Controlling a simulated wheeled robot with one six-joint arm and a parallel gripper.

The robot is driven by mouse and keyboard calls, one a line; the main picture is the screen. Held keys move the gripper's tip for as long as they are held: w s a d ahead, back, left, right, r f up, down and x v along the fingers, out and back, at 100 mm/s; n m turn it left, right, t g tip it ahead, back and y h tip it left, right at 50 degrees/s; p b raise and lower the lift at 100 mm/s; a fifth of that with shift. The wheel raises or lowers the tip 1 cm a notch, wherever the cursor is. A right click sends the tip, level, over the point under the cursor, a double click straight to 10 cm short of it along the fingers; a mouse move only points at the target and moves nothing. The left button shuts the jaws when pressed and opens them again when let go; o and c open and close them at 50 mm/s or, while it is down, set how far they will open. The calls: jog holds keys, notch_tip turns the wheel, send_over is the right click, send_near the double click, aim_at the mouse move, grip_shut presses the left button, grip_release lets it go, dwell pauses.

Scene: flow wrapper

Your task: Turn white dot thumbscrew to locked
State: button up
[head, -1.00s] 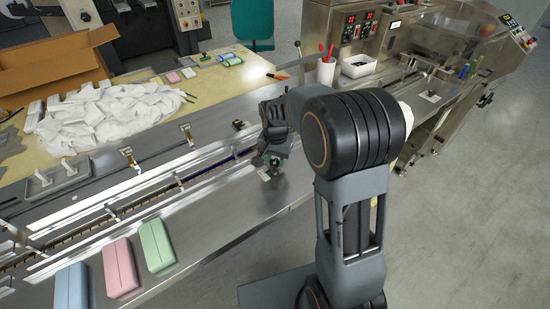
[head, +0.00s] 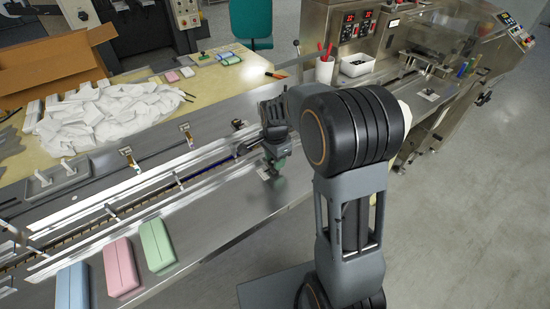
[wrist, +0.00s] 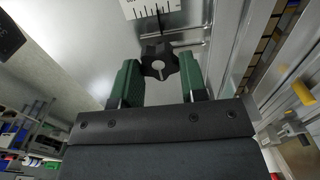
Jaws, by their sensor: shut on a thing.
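In the wrist view a black lobed thumbscrew (wrist: 159,50) has a pale round centre with a short pale line below it. My gripper (wrist: 158,76) has its green fingers on either side of the thumbscrew and is shut on it. A white scale plate (wrist: 150,9) with black tick marks lies just beyond the knob. In the head view my gripper (head: 271,170) is low over the steel deck beside the conveyor; the thumbscrew cannot be made out there. I cannot read the lock position.
Blue (head: 71,288), pink (head: 121,267) and green (head: 157,246) blocks lie on the deck at front left. The conveyor channel (head: 150,202) runs along the deck behind my gripper. White packets (head: 100,115) are heaped on the table behind.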

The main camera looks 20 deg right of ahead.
dwell(0.5)
jog(key=o, duration=0.9)
notch_tip(320, 180, up, 14)
jog(key=shift+d+f, duration=0.1)
dwell(0.5)
jog(key=n+t+p, duration=0.1)
jog(key=n+t, duration=0.1)
jog(key=n, duration=1)
send_near(278, 174)
jog(key=s+r, duration=0.5)
jog(key=s+n, duration=0.1)
jog(key=s, duration=0.1)
jog(key=s+r+t, duration=0.1)
jog(key=s, duration=0.2)
jog(key=s+n+p, duration=0.1)
jog(key=s, duration=0.2)
jog(key=shift+a+r+n+t, duration=0.25)
jog(key=shift+r+n+t, duration=0.05)
jog(key=shift+r, duration=0.05)
